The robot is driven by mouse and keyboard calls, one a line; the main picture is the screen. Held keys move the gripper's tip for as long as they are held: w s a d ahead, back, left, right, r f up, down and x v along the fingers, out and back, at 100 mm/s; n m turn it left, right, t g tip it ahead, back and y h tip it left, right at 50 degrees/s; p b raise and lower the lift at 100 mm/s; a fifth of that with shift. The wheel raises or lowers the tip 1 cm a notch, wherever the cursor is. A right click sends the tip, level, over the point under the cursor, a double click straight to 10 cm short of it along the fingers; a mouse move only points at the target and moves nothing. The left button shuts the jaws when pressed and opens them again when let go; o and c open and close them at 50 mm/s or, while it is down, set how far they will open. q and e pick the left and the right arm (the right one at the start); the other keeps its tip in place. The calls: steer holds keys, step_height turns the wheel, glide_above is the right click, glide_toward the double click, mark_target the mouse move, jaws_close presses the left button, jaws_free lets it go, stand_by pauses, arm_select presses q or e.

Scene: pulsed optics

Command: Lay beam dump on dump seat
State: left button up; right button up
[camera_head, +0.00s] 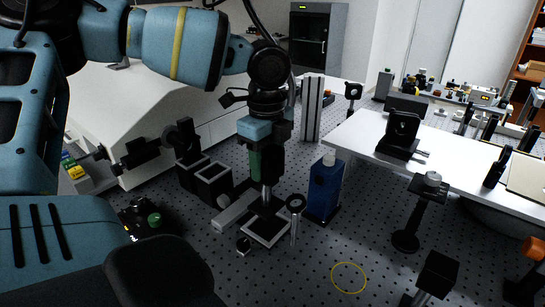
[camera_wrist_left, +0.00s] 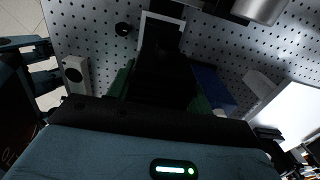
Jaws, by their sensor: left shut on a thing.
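My left gripper (camera_head: 263,178) points down over the perforated optical table, with green on its fingers. It is shut on the black beam dump (camera_head: 267,200), which hangs upright below it. In the left wrist view the beam dump (camera_wrist_left: 160,75) is a dark block between the green fingers. A white-outlined dark square, which looks like the dump seat (camera_head: 283,235), lies just below it. In the left wrist view the seat's white outline (camera_wrist_left: 147,20) shows beyond the dump's end. I cannot tell whether the dump touches the seat. My right gripper is not in view.
A ringed post (camera_head: 295,205) stands close right of the seat, with a blue box (camera_head: 325,187) behind it. Open black boxes (camera_head: 213,184) and a grey bar (camera_head: 236,208) are at left. A yellow circle (camera_head: 349,277) marks bare table at front right.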

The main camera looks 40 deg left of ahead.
arm_select(q)
steer(key=shift+s+f, duration=0.1)
steer(key=shift+f, duration=0.4)
steer(key=shift+f+b, duration=0.5)
steer(key=shift+f, duration=0.2)
steer(key=shift+f+b, duration=0.35)
steer(key=shift+f, duration=0.55)
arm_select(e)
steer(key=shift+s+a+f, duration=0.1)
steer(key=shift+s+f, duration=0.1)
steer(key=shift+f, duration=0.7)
arm_select(q)
steer(key=shift+d, duration=0.15)
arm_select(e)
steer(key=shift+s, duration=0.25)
arm_select(q)
steer(key=shift+f, duration=0.1)
steer(key=shift+f, duration=0.55)
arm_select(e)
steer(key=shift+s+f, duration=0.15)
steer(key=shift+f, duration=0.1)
arm_select(q)
steer(key=shift+f+b, duration=0.3)
steer(key=shift+f, duration=0.05)
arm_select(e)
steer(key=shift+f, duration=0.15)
arm_select(q)
steer(key=o, duration=1.6)
steer(key=shift+c, duration=0.2)
